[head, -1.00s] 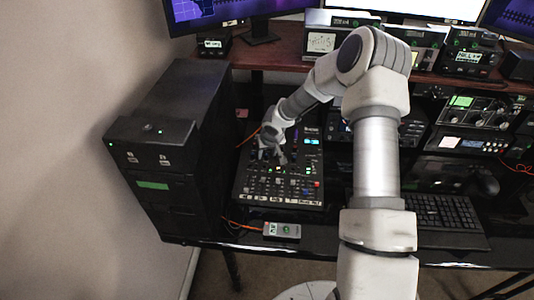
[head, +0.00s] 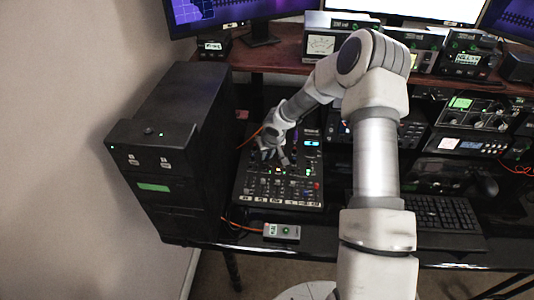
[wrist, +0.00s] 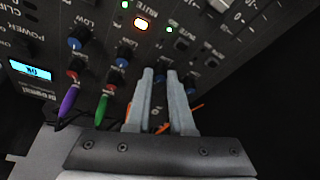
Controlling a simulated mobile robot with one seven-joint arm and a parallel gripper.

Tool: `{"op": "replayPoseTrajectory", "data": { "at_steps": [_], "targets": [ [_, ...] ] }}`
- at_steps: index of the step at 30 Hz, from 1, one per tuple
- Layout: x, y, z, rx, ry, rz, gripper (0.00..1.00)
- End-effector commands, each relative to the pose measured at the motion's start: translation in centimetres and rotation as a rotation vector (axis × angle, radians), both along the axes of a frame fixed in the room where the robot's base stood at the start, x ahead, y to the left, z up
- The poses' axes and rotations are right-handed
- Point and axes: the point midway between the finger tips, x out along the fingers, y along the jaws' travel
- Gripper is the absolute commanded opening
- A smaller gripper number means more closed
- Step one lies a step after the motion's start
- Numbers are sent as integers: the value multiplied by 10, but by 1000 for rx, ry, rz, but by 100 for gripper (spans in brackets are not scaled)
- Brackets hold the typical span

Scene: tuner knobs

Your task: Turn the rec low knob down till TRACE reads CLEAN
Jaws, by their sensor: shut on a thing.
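A dark mixer (head: 304,165) with rows of knobs lies on the desk. My gripper (head: 272,153) reaches down onto its upper part. In the wrist view my gripper (wrist: 161,73) is shut on a small knob (wrist: 160,76) in the row of blue-capped knobs, where LOW labels show upside down. The fingers hide most of it, and I cannot read its own label or pointer. Other blue-capped knobs (wrist: 75,43) stand to its left. A white panel (head: 321,43) on the shelf shows a dark curved line. I cannot read the word TRACE or CLEAN anywhere.
Purple (wrist: 68,99) and green (wrist: 103,107) plugs stand up from the mixer close to my fingers. A lit cyan display (wrist: 31,72) sits on the mixer. A black tower (head: 155,150) stands at left. A small grey box (head: 282,232) lies at the front edge.

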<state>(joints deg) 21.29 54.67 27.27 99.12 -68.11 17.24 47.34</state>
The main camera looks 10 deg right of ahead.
Motion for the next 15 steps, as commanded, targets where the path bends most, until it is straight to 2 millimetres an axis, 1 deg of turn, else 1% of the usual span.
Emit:
{"op": "replayPoseTrajectory", "data": {
  "at_steps": [1,6,15],
  "targets": [
    [0,0,3,-1,1,19,0],
    [0,-1,6,-10,5,126,0],
    [1,-2,5,-30,14,369,0]
  ]
}}
